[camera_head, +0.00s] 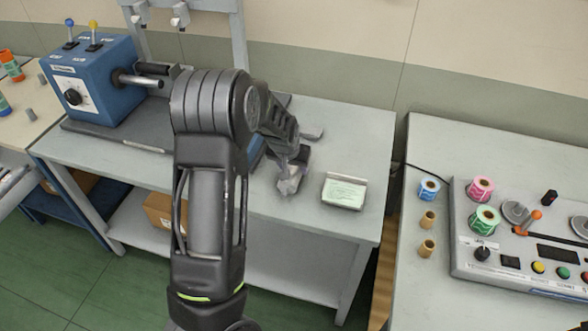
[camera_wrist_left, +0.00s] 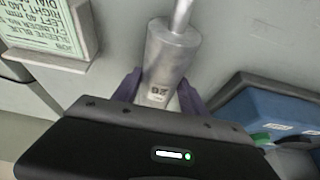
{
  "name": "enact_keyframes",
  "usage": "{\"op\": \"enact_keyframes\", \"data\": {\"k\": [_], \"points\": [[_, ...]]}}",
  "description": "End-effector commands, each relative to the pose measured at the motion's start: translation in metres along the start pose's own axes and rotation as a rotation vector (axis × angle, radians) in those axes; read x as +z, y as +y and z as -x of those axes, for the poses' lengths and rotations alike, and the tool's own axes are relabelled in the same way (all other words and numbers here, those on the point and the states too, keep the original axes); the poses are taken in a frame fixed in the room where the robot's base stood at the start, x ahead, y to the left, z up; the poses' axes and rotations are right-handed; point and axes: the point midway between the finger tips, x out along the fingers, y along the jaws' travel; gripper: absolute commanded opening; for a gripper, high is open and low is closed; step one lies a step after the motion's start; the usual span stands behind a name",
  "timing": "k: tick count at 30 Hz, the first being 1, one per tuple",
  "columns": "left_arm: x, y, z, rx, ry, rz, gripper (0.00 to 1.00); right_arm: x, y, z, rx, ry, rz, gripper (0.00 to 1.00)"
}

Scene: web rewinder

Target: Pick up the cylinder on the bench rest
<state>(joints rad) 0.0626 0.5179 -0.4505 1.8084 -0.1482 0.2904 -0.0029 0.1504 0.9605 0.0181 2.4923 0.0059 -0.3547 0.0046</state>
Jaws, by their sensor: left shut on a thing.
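My left gripper (camera_head: 290,158) reaches down over the middle bench, left of the card stand. In the left wrist view its two fingers (camera_wrist_left: 158,92) lie on either side of a grey metal cylinder (camera_wrist_left: 172,52) and are shut on it. The cylinder has a small number label near the fingers and a thinner shaft at its far end. In the head view a small grey part of the cylinder (camera_head: 289,184) shows below the gripper. I cannot tell whether it touches the bench or its rest, which the gripper hides. My right gripper is not in view.
A card stand (camera_head: 344,191) with a green card is just right of the gripper. A blue machine box (camera_head: 92,80) with a shaft stands on the bench (camera_head: 350,135) at left. The right table holds label rolls (camera_head: 481,190) and a control panel (camera_head: 520,258).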

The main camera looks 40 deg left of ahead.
Motion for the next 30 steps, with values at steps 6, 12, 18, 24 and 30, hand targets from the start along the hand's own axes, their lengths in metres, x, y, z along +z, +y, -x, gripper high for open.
{"op": "enact_keyframes", "data": {"k": [6,12,18,24,30], "points": [[0.000,0.000,0.000,0.000,0.000,0.000,0.00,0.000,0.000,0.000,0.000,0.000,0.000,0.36],[0.000,0.000,0.000,0.000,0.000,0.000,0.00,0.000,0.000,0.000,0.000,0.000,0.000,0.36],[-0.002,0.000,0.001,0.000,0.004,0.000,0.00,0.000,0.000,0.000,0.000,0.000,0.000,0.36],[-0.007,0.000,0.010,0.001,0.007,0.000,0.00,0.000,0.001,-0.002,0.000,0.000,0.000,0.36],[-0.021,0.001,0.039,0.002,0.010,-0.001,0.00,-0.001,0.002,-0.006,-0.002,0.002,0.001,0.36]]}}
